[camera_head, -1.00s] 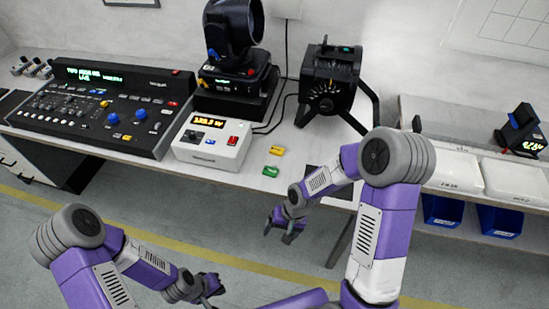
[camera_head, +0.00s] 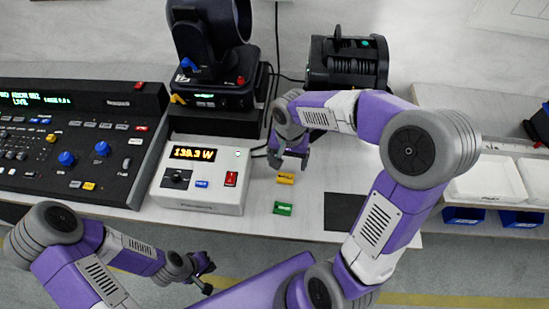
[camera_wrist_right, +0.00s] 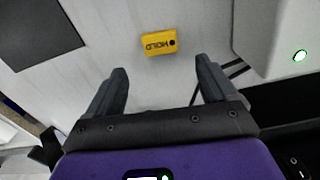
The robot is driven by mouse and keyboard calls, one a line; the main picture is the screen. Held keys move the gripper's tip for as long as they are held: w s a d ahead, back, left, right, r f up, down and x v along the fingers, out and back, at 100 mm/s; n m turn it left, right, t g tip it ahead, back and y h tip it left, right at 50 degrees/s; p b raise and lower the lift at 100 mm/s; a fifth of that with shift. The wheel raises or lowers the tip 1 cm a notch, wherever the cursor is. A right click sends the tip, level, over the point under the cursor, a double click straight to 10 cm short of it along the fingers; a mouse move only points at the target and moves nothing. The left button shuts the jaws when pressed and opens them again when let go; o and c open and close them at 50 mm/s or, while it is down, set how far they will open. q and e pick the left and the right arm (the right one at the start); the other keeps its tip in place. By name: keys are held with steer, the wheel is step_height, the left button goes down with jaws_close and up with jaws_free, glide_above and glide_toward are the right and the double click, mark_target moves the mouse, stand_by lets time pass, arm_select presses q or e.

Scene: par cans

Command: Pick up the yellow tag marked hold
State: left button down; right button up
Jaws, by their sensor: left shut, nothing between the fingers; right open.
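The yellow tag (camera_head: 285,178) lies flat on the bench, right of the white meter box. In the right wrist view the yellow tag (camera_wrist_right: 159,42) shows the word HOLD and a dark dot, beyond the fingertips and roughly centred between them. My right gripper (camera_head: 288,160) is open and empty above the bench, just behind the tag in the head view; its two fingers (camera_wrist_right: 160,78) stand apart in the wrist view. My left gripper (camera_head: 207,276) is shut and empty, low in front of the bench. A green tag (camera_head: 283,208) lies in front of the yellow one.
The white box (camera_head: 201,175) reading 139.3 W stands left of the tags. A control desk (camera_head: 75,150) is further left. A moving-head lamp (camera_head: 212,60) and a black fixture (camera_head: 346,65) stand behind. A dark square mat (camera_head: 345,211) lies to the right. White trays (camera_head: 487,181) are further right.

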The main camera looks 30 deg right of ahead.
mark_target(286, 177)
steer(key=shift+s+f+b, duration=0.2)
steer(key=shift+f+b, duration=0.1)
steer(key=shift+f, duration=0.3)
steer(key=shift+s+f+b, duration=0.2)
steer(key=shift+f+b, duration=0.05)
steer(key=shift+f, duration=0.35)
steer(key=f+b, duration=0.1)
steer(key=f, duration=0.1)
steer(key=f+b, duration=0.1)
steer(key=f, duration=0.2)
steer(key=shift+w+a, duration=0.15)
steer(key=shift+a, duration=0.05)
steer(key=shift+r, duration=0.15)
steer(key=c, duration=1.1)
